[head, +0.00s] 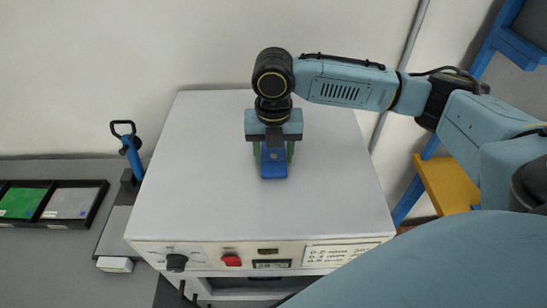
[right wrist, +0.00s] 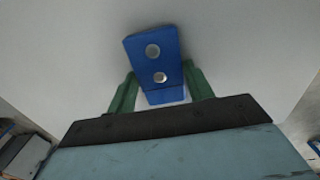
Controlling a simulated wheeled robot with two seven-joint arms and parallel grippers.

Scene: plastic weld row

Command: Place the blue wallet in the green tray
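The blue wallet (head: 273,170) is on the flat top of the grey machine. In the right wrist view the wallet (right wrist: 152,50) shows two round light spots and sits slightly turned. My right gripper (head: 273,158) points down over it, one green finger on each side. In the right wrist view the fingertips (right wrist: 161,72) lie close along its edges; I cannot tell whether they press on it. The green tray (head: 22,203) is at the far left on the grey bench, a green-floored, black-rimmed compartment. My left gripper is not in view.
A grey-floored tray (head: 70,204) adjoins the green one. A blue-handled lever tool (head: 131,155) stands between the trays and the machine (head: 190,190). The machine's front has a black knob (head: 177,262) and a red switch (head: 231,260). The machine top around the wallet is clear.

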